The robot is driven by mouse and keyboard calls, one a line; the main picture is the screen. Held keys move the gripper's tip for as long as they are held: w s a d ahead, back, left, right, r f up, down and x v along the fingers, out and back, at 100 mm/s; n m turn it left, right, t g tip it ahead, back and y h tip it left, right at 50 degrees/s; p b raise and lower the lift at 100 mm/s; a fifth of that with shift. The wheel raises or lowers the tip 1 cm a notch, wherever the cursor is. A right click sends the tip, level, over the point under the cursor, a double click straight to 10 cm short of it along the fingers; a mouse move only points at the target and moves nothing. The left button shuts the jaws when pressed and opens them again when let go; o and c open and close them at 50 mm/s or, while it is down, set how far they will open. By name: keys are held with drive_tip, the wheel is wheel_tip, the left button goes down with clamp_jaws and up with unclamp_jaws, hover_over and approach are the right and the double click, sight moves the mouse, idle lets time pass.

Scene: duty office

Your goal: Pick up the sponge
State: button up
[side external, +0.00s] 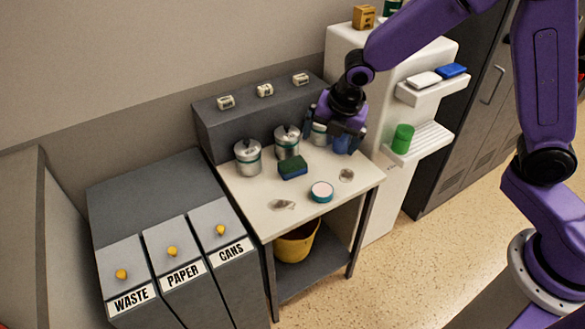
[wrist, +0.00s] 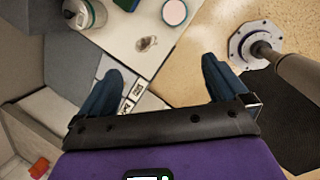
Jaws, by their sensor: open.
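The sponge (side external: 292,168) lies on the pale table top, in front of the metal canisters. It has a dark green top and a blue lower part. In the wrist view only an end of the sponge (wrist: 125,4) shows, cut off by the top edge. My gripper (side external: 332,143) is above the back right of the table, to the right of the sponge and apart from it. In the wrist view my gripper (wrist: 161,68) has its two blue fingers wide apart with nothing between them.
Metal canisters (side external: 248,157) (side external: 287,142) stand behind the sponge; another is partly hidden by my gripper. A pink-topped round tin (side external: 322,191) and small flat items (side external: 282,205) (side external: 346,175) lie on the table (side external: 245,190). A white shelf unit (side external: 378,190) stands at right.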

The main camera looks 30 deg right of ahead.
drive_tip(key=w+d+f+n+t, duration=0.1)
drive_tip(key=w+d+f+n, duration=0.1)
drive_tip(key=w+f+n, duration=0.85)
drive_tip(key=m, duration=0.2)
hover_over(293, 164)
drive_tip(key=s, duration=0.2)
wheel_tip(293, 164, down, 9)
drive_tip(key=shift+s, duration=0.15)
drive_tip(key=shift+x, duration=3)
drive_tip(key=shift+a, duration=0.1)
drive_tip(key=c, duration=0.7)
